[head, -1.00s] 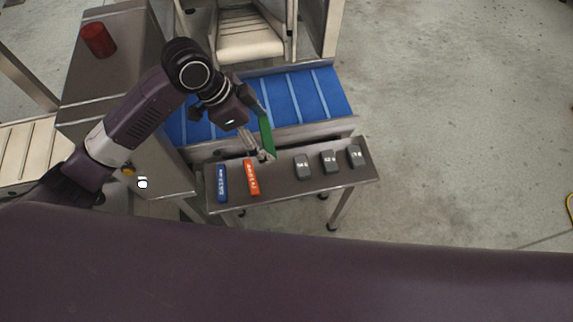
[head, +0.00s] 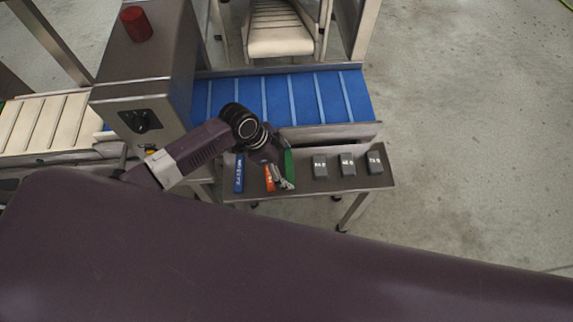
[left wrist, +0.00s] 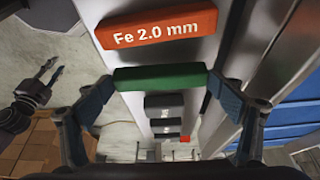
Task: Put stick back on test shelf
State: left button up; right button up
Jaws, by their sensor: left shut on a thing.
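My left gripper (head: 283,176) is shut on a green stick (head: 288,163). In the left wrist view the green stick (left wrist: 160,77) spans between the two fingertips (left wrist: 146,84). It is over the steel test shelf (head: 308,188), between the orange stick and the grey blocks. I cannot tell whether it touches the shelf top. The orange stick (head: 269,178), marked "Fe 2.0 mm" in the left wrist view (left wrist: 157,25), lies beside it, partly hidden by my gripper. A blue stick (head: 239,173) lies farther left. My right gripper (left wrist: 48,78) appears at the left wrist view's left edge, its fingers apart.
Three grey blocks (head: 348,164) lie on the shelf's right part. A blue belt conveyor (head: 290,97) runs close behind the shelf. A steel cabinet (head: 150,75) with a red beacon (head: 136,24) stands at the left. The floor at the right is clear.

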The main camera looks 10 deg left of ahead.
pick_arm(q)
jog(key=shift+f, duration=0.55)
jog(key=shift+f, duration=0.25)
jog(key=o, duration=1)
jog(key=shift+r, duration=0.1)
jog(key=shift+o, duration=0.2)
